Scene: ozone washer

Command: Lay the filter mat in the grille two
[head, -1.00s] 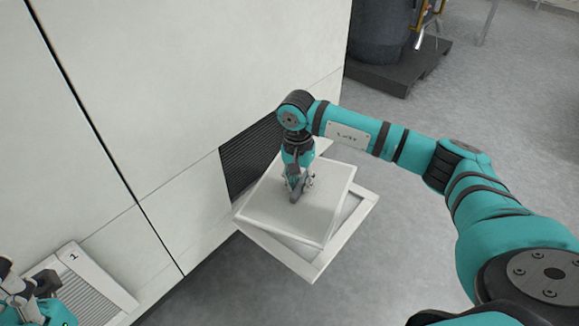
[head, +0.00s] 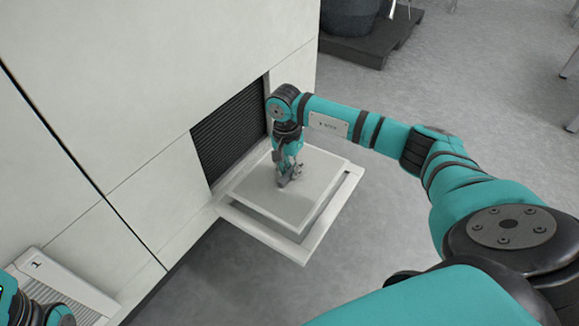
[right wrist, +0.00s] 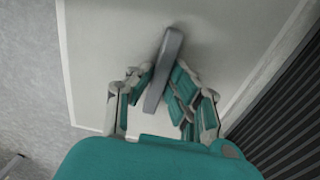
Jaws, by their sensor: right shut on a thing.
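My right gripper (head: 288,180) is shut on the grey bar handle (right wrist: 164,68) of the filter mat (head: 262,198). The mat is a pale square panel with a light rim. In the head view it hangs over the open grille (head: 305,252), a white square frame folded out from the cabinet wall. The mat's edges run nearly along the frame's edges. I cannot tell whether the mat touches the frame. The mat also fills much of the right wrist view (right wrist: 110,40). My left gripper (head: 50,312) is partly cut off at the lower left, so its fingers are not clear.
A dark louvred opening (head: 228,135) lies in the cabinet wall (head: 130,90) behind the frame. Another folded-out grille marked 1 (head: 35,265) is at the lower left. A dark pallet with a drum (head: 350,45) stands at the back.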

